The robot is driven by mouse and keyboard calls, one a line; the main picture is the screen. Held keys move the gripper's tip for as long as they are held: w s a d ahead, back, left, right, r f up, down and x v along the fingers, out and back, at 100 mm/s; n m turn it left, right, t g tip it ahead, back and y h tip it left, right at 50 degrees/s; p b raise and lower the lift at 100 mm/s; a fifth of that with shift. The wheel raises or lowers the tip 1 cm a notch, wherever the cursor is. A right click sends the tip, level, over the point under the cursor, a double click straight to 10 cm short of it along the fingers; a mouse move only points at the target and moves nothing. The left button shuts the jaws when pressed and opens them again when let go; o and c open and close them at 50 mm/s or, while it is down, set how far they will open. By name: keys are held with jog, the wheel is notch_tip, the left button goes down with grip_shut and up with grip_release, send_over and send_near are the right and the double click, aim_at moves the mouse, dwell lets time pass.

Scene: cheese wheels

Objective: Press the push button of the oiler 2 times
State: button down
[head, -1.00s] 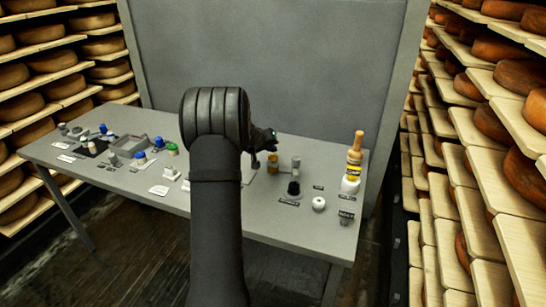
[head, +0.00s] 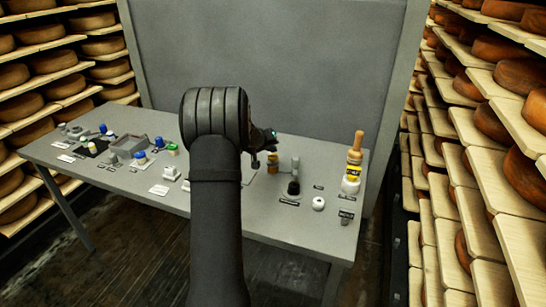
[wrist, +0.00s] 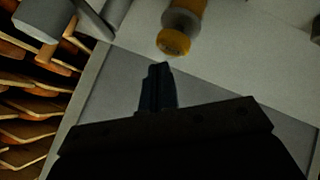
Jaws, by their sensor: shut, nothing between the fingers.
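An amber cylinder with a grey band, which may be the oiler, stands on the grey table; in the head view it (head: 273,163) is just right of my gripper. In the wrist view the same amber and grey part (wrist: 174,42) is ahead of the fingertips, with a visible gap. I cannot make out a push button on it, and its label is unreadable. My gripper (head: 272,135) is partly hidden behind my arm in the head view. In the wrist view my gripper (wrist: 158,68) has its dark fingers together, with nothing between them.
A grey post (head: 295,166) with a black base, a white round knob (head: 318,203) and a wooden-handled item (head: 355,147) stand to the right on the table (head: 262,222). Several small devices and a grey tray (head: 130,147) are at left. Cheese shelves (head: 475,160) flank the table.

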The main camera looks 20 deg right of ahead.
aim_at(271, 157)
jog(key=shift+f, duration=0.1)
jog(key=shift+f, duration=0.35)
jog(key=shift+f, duration=0.9)
dwell(1.1)
jog(key=shift+r, duration=1.35)
jog(key=shift+r, duration=2.5)
jog(key=shift+f, duration=0.1)
